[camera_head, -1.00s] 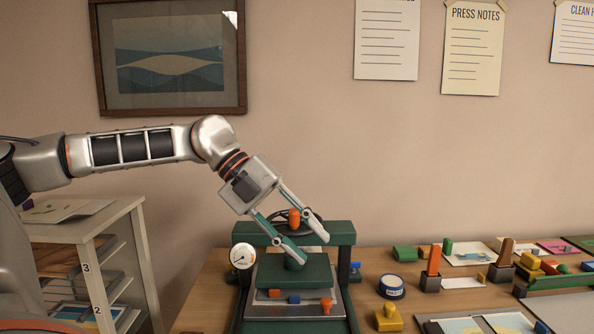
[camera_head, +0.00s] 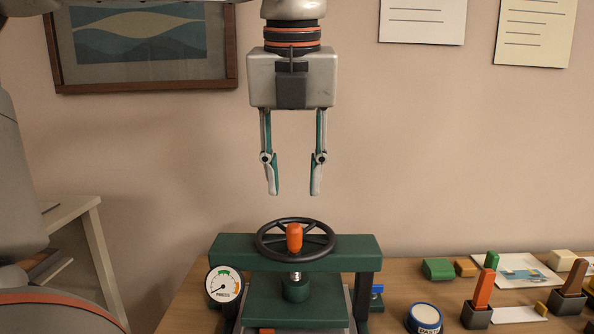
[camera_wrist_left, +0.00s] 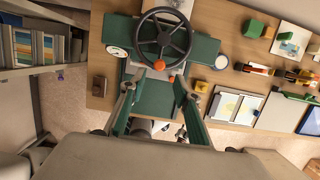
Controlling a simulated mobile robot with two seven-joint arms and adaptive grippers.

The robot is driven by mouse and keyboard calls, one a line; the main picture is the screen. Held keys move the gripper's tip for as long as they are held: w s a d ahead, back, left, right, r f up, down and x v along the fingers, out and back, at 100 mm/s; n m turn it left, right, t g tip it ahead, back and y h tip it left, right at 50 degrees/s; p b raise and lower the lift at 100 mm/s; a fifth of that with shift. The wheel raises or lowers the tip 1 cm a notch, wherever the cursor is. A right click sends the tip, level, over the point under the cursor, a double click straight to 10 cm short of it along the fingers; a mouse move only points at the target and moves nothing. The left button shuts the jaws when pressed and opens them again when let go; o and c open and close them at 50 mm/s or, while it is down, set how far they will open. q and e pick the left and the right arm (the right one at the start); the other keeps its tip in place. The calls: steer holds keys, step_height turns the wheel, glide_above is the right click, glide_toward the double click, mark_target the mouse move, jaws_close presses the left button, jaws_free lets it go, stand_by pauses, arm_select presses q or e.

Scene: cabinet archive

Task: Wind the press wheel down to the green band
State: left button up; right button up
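The green press (camera_head: 360,248) stands on the wooden table with its black spoked wheel (camera_head: 262,247) on top. An orange knob (camera_head: 294,238) sits upright on the wheel's near side. The wheel also shows in the left wrist view (camera_wrist_left: 180,42). The round white gauge (camera_head: 224,285) on the press's left has a coloured arc; its needle points to the lower left. My left gripper (camera_head: 294,192) points down, open and empty, above the wheel and apart from it. Its spread fingers also show in the left wrist view (camera_wrist_left: 155,88). My right gripper is not in view.
Right of the press are a blue-and-white round tin (camera_head: 425,319), an orange block in a dark holder (camera_head: 481,300) and a green block (camera_head: 438,269). A pale shelf unit (camera_head: 85,250) stands at the left. The wall space around the gripper is clear.

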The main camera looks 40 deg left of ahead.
mark_target(294, 225)
arm_select(q)
steer(key=b+x, duration=0.2)
steer(key=x, duration=0.3)
steer(key=shift+s+d+f+b, duration=0.1)
steer(key=shift+b, duration=0.3)
steer(key=shift+f, duration=0.4)
steer(key=b+x, duration=0.1)
steer(key=x, duration=0.2)
steer(key=shift+f+b, duration=0.2)
steer(key=shift+b, duration=0.2)
steer(key=shift+r, duration=0.2)
steer(key=shift+a+f, duration=0.25)
steer(key=shift+f, duration=0.1)
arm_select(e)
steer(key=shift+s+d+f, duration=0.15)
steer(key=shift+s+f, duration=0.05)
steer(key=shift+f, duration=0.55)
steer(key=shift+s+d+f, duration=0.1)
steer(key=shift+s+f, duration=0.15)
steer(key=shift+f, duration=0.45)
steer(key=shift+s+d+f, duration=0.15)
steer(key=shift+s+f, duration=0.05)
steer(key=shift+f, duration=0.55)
arm_select(q)
steer(key=shift+c, duration=0.4)
steer(key=c, duration=0.8)
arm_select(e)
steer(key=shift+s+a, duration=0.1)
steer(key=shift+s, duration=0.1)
